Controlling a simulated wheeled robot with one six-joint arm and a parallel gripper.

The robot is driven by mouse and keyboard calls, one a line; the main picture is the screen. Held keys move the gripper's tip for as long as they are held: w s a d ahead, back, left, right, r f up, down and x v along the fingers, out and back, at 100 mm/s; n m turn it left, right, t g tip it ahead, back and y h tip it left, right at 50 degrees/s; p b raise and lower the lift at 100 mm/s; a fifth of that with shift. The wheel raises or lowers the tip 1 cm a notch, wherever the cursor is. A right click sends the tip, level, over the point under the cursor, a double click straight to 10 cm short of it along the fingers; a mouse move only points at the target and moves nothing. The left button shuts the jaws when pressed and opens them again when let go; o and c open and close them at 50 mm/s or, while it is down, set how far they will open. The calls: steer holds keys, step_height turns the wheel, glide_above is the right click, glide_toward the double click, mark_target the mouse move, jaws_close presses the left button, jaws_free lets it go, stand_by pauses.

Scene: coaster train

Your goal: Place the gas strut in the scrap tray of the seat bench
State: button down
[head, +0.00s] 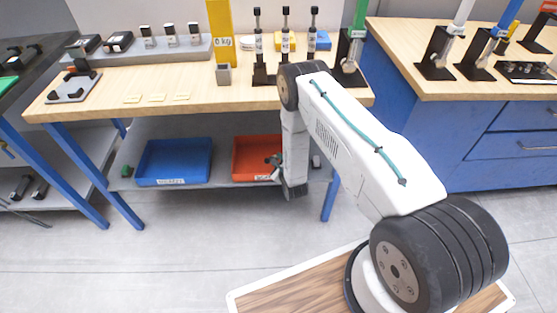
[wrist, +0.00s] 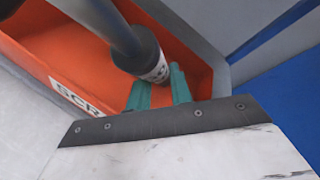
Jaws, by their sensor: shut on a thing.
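The orange scrap tray (head: 250,150) sits on the lower shelf of the seat bench. In the wrist view its orange wall (wrist: 40,62) carries a white label starting "SCR". My gripper (wrist: 160,88) has teal fingers shut on the gas strut (wrist: 112,28), a dark cylinder with a printed light band near the fingers. The strut is slanted and overlaps the tray's interior in the wrist view; I cannot tell whether it touches the tray floor. In the head view my arm hides the tray's right part, and the strut is too small to make out clearly.
A blue tray (head: 176,160) stands left of the scrap tray on the shelf (head: 220,178). The wooden bench top (head: 190,88) is above, with several upright struts in stands. A blue bench leg (head: 331,195) is close to the right of my arm.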

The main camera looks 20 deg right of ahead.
steer(key=shift+f, duration=0.5)
steer(key=c, duration=1.3)
jaws_free()
steer(key=shift+o, duration=0.2)
steer(key=shift+r, duration=0.2)
steer(key=v, duration=1.2)
steer(key=shift+r, duration=0.3)
steer(key=o, duration=1.3)
steer(key=shift+c, duration=0.2)
